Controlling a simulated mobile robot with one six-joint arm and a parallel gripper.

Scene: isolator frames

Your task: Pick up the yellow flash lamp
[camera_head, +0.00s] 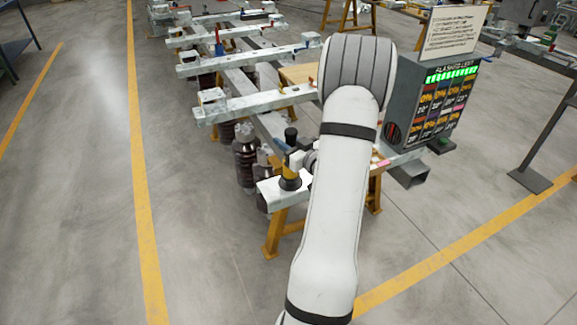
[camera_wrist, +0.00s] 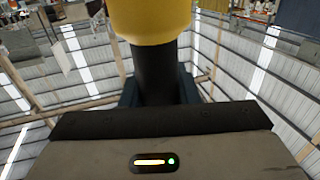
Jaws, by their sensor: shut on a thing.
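The yellow flash lamp (camera_head: 287,172) shows in the head view at the near end of the metal frame, with black parts above and below its yellow body. In the wrist view its yellow part (camera_wrist: 152,20) fills the top middle, and its black stem (camera_wrist: 157,72) runs down between the fingers. My gripper (camera_wrist: 158,96) is shut on the black stem, with one dark finger on each side. In the head view my gripper (camera_head: 296,157) is small and partly hidden by my arm. I cannot tell whether the lamp touches the beam beneath it.
A metal frame (camera_head: 240,105) with several crossbeams stands on yellow trestles (camera_head: 275,232). Brown insulators (camera_head: 245,160) hang below it. A grey box with a lit panel (camera_head: 440,105) stands right of my arm. The floor (camera_head: 75,210) at left is clear.

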